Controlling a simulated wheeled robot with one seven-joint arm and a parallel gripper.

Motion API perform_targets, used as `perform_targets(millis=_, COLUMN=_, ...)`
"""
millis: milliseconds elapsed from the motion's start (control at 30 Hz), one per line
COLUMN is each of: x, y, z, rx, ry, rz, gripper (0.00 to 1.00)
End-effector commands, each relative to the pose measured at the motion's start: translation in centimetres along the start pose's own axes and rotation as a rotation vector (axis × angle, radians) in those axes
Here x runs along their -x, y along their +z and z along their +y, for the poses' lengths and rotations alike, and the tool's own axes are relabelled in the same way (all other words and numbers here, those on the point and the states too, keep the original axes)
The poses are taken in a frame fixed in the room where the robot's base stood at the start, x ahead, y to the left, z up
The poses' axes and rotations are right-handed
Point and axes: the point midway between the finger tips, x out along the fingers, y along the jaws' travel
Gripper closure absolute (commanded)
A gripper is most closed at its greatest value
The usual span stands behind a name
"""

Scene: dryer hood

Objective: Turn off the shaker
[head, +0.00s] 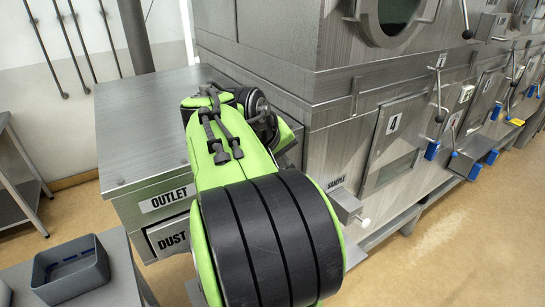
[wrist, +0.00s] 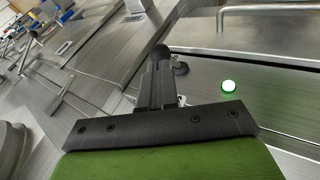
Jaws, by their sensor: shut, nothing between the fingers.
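In the wrist view my gripper (wrist: 161,55) is shut and empty, its dark fingers pointing at a grey metal panel. A small black knob (wrist: 181,69) sits just right of the fingertips, partly hidden by them; I cannot tell whether they touch. A round lit green lamp or button (wrist: 228,86) is on the same panel, further right. No label naming the shaker is readable, so I cannot tell for sure which control is its own. In the head view my arm hides the gripper and these controls.
The steel dryer housing (head: 258,62) stands behind my arm, with the outlet box (head: 143,105) on the left. A sample spout (head: 347,205) and a hatch marked 4 (head: 393,143) are to the right. A grey bin (head: 70,268) is at lower left. A metal rail (wrist: 265,9) runs above the lamp.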

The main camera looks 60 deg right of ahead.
Motion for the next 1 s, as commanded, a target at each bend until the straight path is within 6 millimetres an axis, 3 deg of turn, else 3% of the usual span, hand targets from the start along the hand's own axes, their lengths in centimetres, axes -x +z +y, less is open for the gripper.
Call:
perform_targets(millis=200, x=-2.1, y=0.0, z=0.0, rx=0.0, ry=0.001, rz=0.0, gripper=1.0)
perform_targets(millis=1000, x=-2.9, y=0.0, z=-0.5, rx=-0.045, ry=0.002, rz=0.071, gripper=1.0)
